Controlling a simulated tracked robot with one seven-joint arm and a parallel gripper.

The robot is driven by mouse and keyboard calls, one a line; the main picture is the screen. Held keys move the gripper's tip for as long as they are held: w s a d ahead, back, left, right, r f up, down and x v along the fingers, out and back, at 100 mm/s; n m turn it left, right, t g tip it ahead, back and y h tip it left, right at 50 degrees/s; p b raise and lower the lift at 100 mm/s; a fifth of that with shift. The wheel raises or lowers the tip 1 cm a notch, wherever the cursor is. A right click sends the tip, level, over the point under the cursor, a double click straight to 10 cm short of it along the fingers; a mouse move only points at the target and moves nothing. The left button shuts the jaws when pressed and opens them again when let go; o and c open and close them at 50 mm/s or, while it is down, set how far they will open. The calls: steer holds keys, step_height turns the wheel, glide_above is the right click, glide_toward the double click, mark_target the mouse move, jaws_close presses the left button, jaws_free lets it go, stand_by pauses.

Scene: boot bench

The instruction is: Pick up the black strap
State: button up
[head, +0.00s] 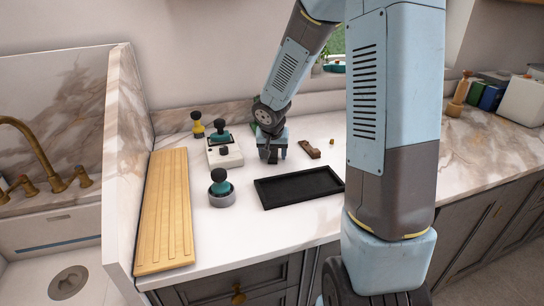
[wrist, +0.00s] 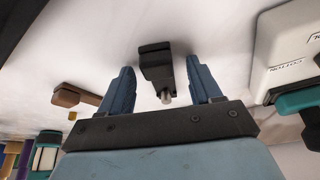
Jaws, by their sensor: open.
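A small black piece (wrist: 155,65) with a metal-looking end lies on the pale counter in the wrist view; it looks like the black strap. It shows between the two blue fingers of my gripper (wrist: 160,66), with a gap on each side. The fingers are apart and hold nothing. In the head view my gripper (head: 272,157) points down low over the counter, behind the black tray. The strap cannot be made out there, as my gripper covers that spot.
The black tray (head: 300,187) lies in front of my gripper, empty. A white box (head: 229,160) stands to the left, a brown piece (head: 310,150) to the right. A teal-handled tool in a round grey holder (head: 221,200) and a slatted wooden board (head: 165,210) are further left.

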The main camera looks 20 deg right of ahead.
steer(key=c, duration=1)
steer(key=shift+c, duration=0.2)
